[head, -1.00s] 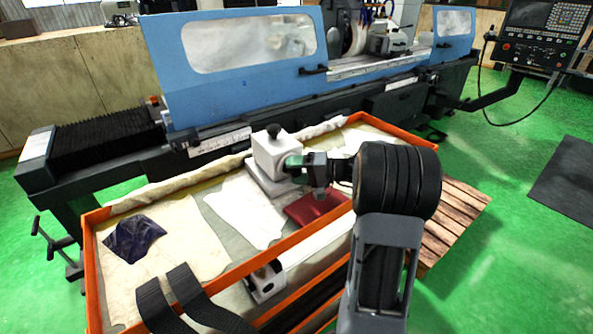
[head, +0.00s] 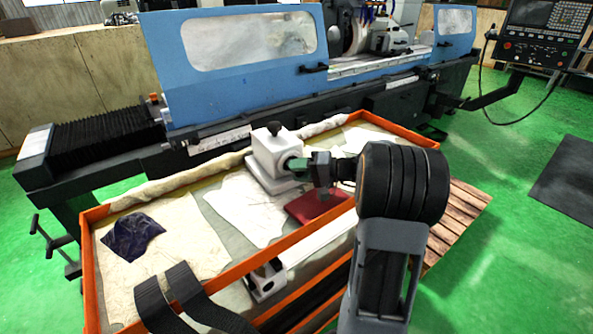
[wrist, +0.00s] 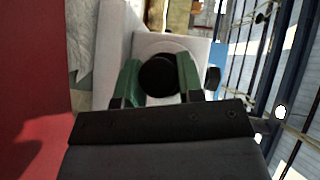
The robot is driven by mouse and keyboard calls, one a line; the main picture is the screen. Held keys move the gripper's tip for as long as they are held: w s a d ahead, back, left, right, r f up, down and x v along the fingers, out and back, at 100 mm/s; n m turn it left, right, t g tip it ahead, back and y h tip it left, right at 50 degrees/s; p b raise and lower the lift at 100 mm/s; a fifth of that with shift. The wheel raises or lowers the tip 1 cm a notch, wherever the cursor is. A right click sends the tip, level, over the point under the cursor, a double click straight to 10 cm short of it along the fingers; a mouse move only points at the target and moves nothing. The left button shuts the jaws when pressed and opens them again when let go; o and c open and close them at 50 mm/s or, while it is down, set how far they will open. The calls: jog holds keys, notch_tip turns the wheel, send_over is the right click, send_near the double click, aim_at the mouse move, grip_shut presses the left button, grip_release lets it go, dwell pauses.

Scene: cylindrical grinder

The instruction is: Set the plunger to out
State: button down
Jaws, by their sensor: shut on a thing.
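A white block-shaped housing (head: 268,155) stands on a pale base in the orange-edged tray, with a black knob (head: 274,127) on top. The plunger's round black end (wrist: 158,75) shows in the wrist view, in front of the housing's pale face (wrist: 188,47). My gripper (head: 299,164) reaches the housing's right side from the right. Its green fingers (wrist: 160,78) lie on both sides of the plunger end and are shut on it. In the head view the fingers and gripper body hide most of the plunger, so how far it stands out is hard to tell.
The orange tray rim (head: 88,262) surrounds cloths and papers. A red cloth or pad (head: 312,207) lies below my gripper, and a dark blue cloth (head: 132,237) lies at left. The blue grinder (head: 235,75) stands behind. A wooden pallet (head: 458,215) shows at right.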

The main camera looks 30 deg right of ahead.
jog(key=s, duration=0.1)
jog(key=s+b, duration=0.1)
jog(key=s, duration=0.1)
jog(key=s+b, duration=0.1)
jog(key=s, duration=0.1)
jog(key=shift+s+d, duration=0.1)
jog(key=shift+d, duration=0.2)
jog(key=c, duration=0.8)
grip_release()
jog(key=shift+s, duration=0.1)
jog(key=shift+o, duration=0.2)
jog(key=shift+d, duration=0.15)
jog(key=b+v, duration=0.1)
jog(key=v, duration=1.2)
jog(key=shift+s+d+b, duration=0.2)
jog(key=shift+d+b, duration=0.05)
jog(key=shift+b, duration=0.05)
